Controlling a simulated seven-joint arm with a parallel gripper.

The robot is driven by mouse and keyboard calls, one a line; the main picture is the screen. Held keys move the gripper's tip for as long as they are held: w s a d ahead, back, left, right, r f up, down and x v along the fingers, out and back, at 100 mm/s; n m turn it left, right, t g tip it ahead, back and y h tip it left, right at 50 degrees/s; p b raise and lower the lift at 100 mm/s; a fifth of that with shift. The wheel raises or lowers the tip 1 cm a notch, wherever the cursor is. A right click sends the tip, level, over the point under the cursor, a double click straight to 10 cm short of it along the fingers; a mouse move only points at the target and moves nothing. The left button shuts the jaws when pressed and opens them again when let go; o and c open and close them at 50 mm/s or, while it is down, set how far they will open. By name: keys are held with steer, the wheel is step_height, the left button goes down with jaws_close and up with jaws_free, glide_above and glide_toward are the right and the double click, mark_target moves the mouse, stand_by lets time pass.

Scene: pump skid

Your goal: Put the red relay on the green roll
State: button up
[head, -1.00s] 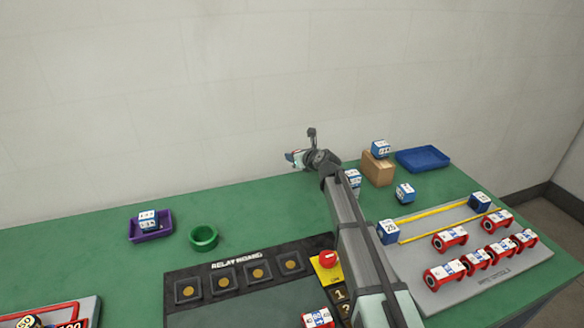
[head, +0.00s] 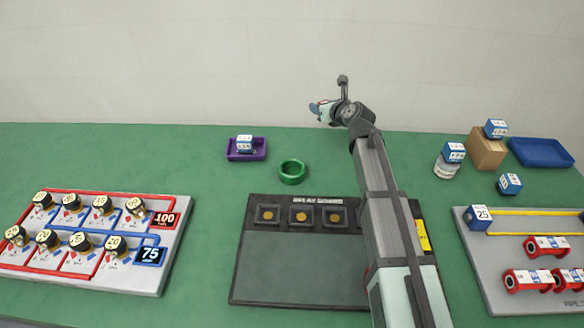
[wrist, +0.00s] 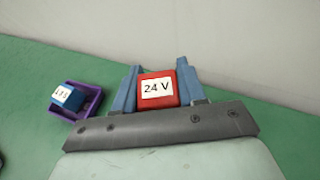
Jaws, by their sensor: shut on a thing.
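The red relay (wrist: 157,89), with a white "24 V" label, is held between the two blue fingers of my gripper (wrist: 156,85) in the wrist view. In the head view my gripper (head: 318,110) is raised in front of the wall, above the back of the table, and the relay hardly shows there. The green roll (head: 292,171) is a ring lying on the green table, below and to the left of my gripper in the picture. The roll does not clearly show in the wrist view.
The relay board (head: 300,270) lies in front of the roll. A gauge panel (head: 150,270) is at left. A cardboard box (head: 486,150) and blue tray (head: 541,152) stand at back right.

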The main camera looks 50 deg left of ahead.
steer(key=s+r+n+g, duration=0.1)
steer(key=s+n+g, duration=0.1)
steer(key=s, duration=1)
steer(key=n+g, duration=0.2)
glide_above(288, 164)
steer(key=s+d, duration=0.3)
steer(key=f, duration=0.1)
steer(key=shift+y, duration=0.3)
steer(key=shift+d+f, duration=0.15)
steer(key=shift+f, duration=4.65)
steer(key=shift+f, duration=0.15)
steer(key=o, duration=1.1)
